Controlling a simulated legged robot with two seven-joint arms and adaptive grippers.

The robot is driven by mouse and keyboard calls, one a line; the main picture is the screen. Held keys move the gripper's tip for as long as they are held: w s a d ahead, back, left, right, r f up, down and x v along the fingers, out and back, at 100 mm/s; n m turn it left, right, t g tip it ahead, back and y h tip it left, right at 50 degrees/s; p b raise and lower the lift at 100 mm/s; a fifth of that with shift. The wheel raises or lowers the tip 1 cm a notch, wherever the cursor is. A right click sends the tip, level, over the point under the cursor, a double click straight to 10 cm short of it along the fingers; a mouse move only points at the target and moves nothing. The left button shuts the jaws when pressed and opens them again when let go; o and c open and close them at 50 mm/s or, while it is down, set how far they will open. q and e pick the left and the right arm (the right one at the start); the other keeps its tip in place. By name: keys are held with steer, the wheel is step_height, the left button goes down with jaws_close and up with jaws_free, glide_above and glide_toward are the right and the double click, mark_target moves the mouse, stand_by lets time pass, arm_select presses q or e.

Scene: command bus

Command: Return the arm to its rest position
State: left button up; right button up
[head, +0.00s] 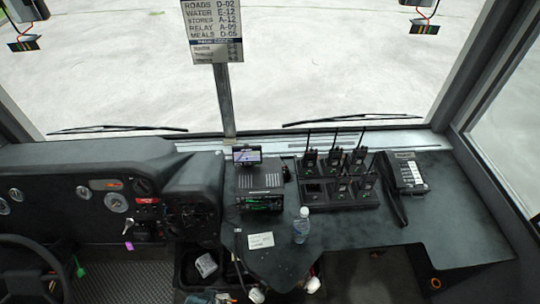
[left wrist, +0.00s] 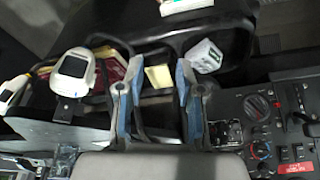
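My left gripper (left wrist: 155,75) shows only in the left wrist view. Its two blue-grey fingers stand apart with a gap between them, and nothing is held. The fingers are over or near a dark bin (left wrist: 225,35) of loose items; the exact height cannot be told. A yellow block (left wrist: 158,76) shows between the fingers, farther away. My right gripper is in neither view, and no arm shows clearly in the head view.
The console carries a radio (head: 260,190), handheld radios in a charger (head: 340,190), a desk phone (head: 405,174) and a water bottle (head: 301,226). A steering wheel (head: 35,265) is at left. White handheld devices (left wrist: 73,72) hang near the bin.

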arm_select(q)
steer(key=s+f+g, duration=0.1)
steer(key=s+f, duration=0.1)
steer(key=f, duration=0.8)
steer(key=s+f, duration=0.3)
steer(key=f, duration=0.8)
steer(key=s+a+f+g+b, duration=0.1)
steer(key=s+a+f, duration=0.2)
steer(key=s+f, duration=1)
steer(key=s, duration=0.3)
steer(key=shift+a, duration=0.2)
